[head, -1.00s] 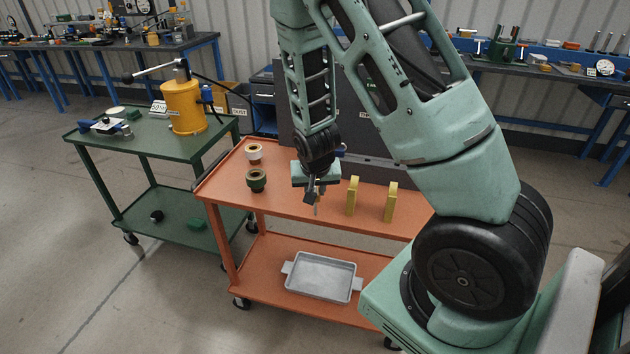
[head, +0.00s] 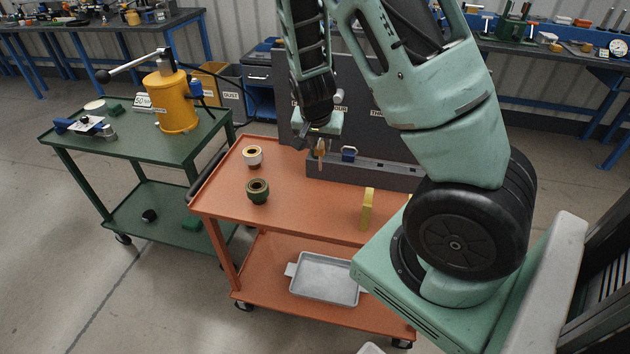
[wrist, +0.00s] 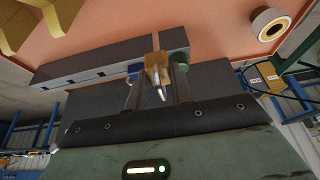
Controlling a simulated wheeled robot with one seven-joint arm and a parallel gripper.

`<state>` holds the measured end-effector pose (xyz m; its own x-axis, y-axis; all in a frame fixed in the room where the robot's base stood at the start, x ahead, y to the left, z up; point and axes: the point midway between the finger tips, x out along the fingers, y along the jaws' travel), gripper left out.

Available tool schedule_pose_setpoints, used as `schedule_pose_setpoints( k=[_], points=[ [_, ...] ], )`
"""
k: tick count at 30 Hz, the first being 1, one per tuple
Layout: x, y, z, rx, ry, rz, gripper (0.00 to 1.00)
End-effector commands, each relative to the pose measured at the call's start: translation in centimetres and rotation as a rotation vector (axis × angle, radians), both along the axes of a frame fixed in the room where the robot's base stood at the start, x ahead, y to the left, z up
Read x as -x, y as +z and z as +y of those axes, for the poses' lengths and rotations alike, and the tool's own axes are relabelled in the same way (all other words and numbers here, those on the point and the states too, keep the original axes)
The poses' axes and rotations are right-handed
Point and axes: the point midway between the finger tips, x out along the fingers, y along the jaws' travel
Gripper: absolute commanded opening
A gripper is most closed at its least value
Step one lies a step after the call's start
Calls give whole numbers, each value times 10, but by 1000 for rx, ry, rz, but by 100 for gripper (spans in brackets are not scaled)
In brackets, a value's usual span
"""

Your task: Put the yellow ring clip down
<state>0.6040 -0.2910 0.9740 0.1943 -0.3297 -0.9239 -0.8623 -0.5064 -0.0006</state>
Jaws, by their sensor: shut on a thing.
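My gripper (head: 320,142) is over the back of the orange cart, in front of the dark grey panel and close to the grey rail. It is shut on a small tan-yellow piece, which shows between the fingers in the wrist view (wrist: 157,68) with a metal tip pointing toward the camera. I take this piece for the yellow ring clip, but its ring shape cannot be made out. In the head view it is a small brownish shape (head: 321,149). I cannot tell whether it touches the rail.
The grey rail (head: 380,172) carries a blue coupler (head: 348,154). A yellow upright block (head: 367,209) stands near the right. The orange top (head: 310,205) is clear between them.

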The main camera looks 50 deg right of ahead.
Motion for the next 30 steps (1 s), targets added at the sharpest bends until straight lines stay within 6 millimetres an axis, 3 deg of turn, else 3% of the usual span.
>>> schedule_pose_setpoints(
  k=[6, 18, 22, 30],
  points=[
    [2, -40, 0, -1, 0, 7, 0],
    [1, -83, 0, 0, -1, 5, 0],
    [1, -93, 0, 0, 1, 2, 0],
    [0, -94, 0, -1, 1, 1, 0]
  ],
)
